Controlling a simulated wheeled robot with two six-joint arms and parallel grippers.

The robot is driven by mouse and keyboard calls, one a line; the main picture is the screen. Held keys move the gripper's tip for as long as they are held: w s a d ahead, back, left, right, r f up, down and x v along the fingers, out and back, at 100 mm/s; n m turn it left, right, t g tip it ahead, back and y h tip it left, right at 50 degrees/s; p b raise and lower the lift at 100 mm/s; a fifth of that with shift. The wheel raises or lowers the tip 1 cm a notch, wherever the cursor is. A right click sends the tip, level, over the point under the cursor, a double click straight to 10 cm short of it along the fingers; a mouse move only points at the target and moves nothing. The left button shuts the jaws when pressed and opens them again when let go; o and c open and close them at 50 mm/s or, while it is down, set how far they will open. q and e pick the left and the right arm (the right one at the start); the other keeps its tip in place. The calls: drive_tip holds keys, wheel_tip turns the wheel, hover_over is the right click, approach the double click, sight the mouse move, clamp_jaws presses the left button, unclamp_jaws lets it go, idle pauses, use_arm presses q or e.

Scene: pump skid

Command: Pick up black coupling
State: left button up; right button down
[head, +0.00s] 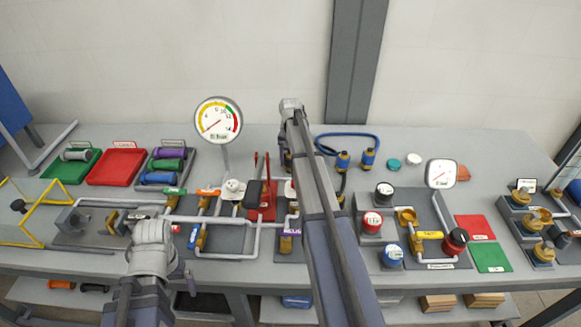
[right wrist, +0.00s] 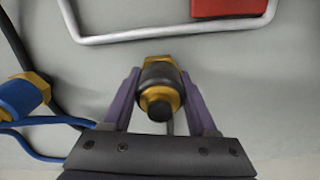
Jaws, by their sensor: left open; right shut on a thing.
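The black coupling (right wrist: 160,88), dark with brass-coloured rings, is between the fingers of my right gripper (right wrist: 160,100) in the right wrist view. The gripper is shut on it, with a finger on each side. In the head view my right arm covers most of that gripper and the coupling. My left gripper (head: 152,228) is open at the left, above the front part of the bench; its fingertips are hard to make out.
Two blue couplings (head: 343,160) on a blue hose (head: 350,135) lie right of my right arm; one also shows in the right wrist view (right wrist: 18,97). A red stand (head: 262,205), valves and pipes crowd the bench middle. A gauge (head: 218,119) stands behind; coloured trays (head: 116,166) lie left.

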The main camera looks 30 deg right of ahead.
wheel_tip(320, 180, up, 10)
drive_tip(key=p, duration=1)
drive_tip(key=shift+f, duration=0.15)
